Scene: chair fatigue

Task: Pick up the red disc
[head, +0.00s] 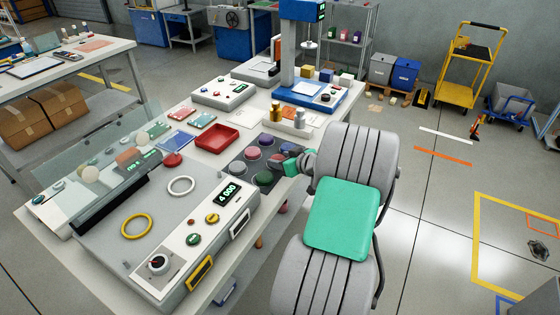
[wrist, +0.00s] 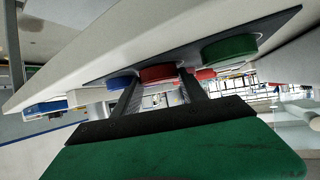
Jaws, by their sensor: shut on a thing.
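In the wrist view a red disc (wrist: 158,73) sits between the two dark fingers of my gripper (wrist: 158,88), which is shut on it. The disc appears at the level of the dark mat (wrist: 270,26); I cannot tell whether it is clear of it. A blue disc (wrist: 121,82) is just left of the fingers and a green disc (wrist: 230,47) is to the right. In the head view my gripper (head: 286,165) is at the right side of the mat, and its fingers and the held disc are hard to make out.
Several other coloured discs stand on the mat, among them a red one (head: 253,153). A red tray (head: 217,137) lies left of the mat. A grey console (head: 160,205) with a display fills the near table. Gold and silver cylinders (head: 299,118) stand behind the mat.

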